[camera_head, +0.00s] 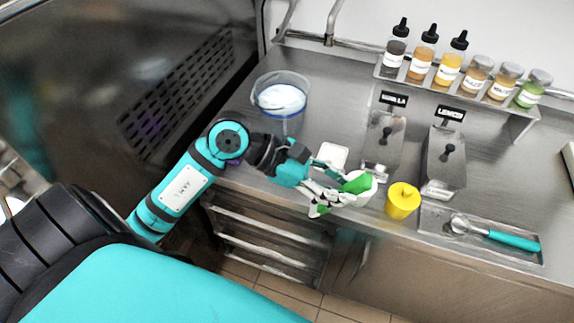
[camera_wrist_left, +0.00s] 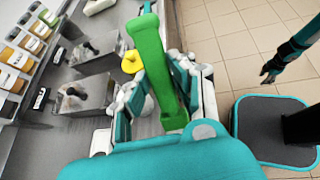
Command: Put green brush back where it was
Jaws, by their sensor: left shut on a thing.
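The green brush (camera_wrist_left: 150,62) is in my left gripper (camera_wrist_left: 165,85), with its long green body between the two fingers in the left wrist view. In the head view my left gripper (camera_head: 340,193) is above the front edge of the steel counter, and green parts of the brush (camera_head: 356,184) show at the fingers. A white rounded thing (camera_head: 368,192) is right by the fingertips; I cannot tell whether it touches the brush. My right gripper (camera_wrist_left: 270,72) is small and dark at the upper right of the left wrist view; its opening is unclear.
A yellow cup-like thing (camera_head: 402,201) stands just right of my left gripper. A tray (camera_head: 432,217) with a teal-handled scoop (camera_head: 510,240) lies farther right. Two steel containers (camera_head: 383,140) (camera_head: 445,158), a clear bowl (camera_head: 281,90) and a bottle shelf (camera_head: 455,92) stand behind. A small white dish (camera_head: 331,155) is nearby.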

